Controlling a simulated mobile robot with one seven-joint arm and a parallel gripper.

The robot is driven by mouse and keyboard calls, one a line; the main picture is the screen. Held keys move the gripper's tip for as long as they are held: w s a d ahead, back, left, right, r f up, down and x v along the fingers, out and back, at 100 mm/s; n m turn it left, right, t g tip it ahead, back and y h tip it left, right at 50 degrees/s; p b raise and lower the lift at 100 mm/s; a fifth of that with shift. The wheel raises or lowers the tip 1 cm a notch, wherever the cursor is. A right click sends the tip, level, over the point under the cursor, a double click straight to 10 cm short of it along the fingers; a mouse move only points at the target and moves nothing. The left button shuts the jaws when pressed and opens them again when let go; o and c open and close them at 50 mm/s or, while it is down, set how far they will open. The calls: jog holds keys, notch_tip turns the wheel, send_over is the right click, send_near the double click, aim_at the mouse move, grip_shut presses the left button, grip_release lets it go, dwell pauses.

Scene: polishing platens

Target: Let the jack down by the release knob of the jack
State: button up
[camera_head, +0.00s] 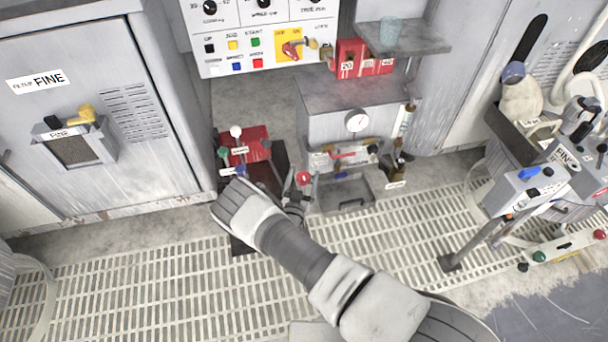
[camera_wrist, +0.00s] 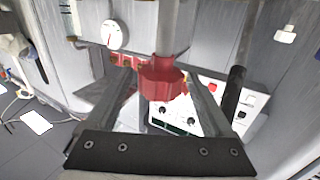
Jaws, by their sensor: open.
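A red machine with a dark base, which looks like the jack (camera_head: 250,143), stands on the floor left of centre in the head view. Levers with white, green and red knobs rise from it, with small labels too small to read. A red knob (camera_head: 303,178) stands to its right, close to my gripper (camera_head: 297,195). In the wrist view a fluted red knob (camera_wrist: 163,82) on a grey shaft appears between the two fingers of my gripper (camera_wrist: 158,95). The fingers are open, with a gap on each side of the knob. My forearm and wrist hide part of the jack's lower side.
A grey cabinet labelled FINE (camera_head: 100,110) stands at left. A control panel (camera_head: 265,45) is behind, with a grey bench unit with a gauge (camera_head: 357,121) and a shelf (camera_head: 405,38) at right.

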jog(key=shift+c, duration=0.3)
jog(key=c, duration=1.3)
jog(key=shift+n+y, duration=0.3)
jog(key=n+y+p, duration=0.1)
jog(key=y, duration=0.1)
jog(key=shift+d+r+n+y, duration=0.1)
jog(key=shift+n+y, duration=0.2)
jog(key=n+y+p, duration=0.1)
jog(key=n+y, duration=0.2)
jog(key=y, duration=0.2)
jog(key=shift+g+y, duration=0.3)
jog(key=shift+n+g+y+p, duration=0.15)
jog(key=shift+n+g+y, duration=0.75)
jog(key=shift+n+y, duration=0.5)
jog(key=shift+n+g+y+p, duration=0.15)
jog(key=shift+n+g+y, duration=0.85)
jog(key=shift+y, duration=0.7)
jog(key=shift+a, duration=0.2)
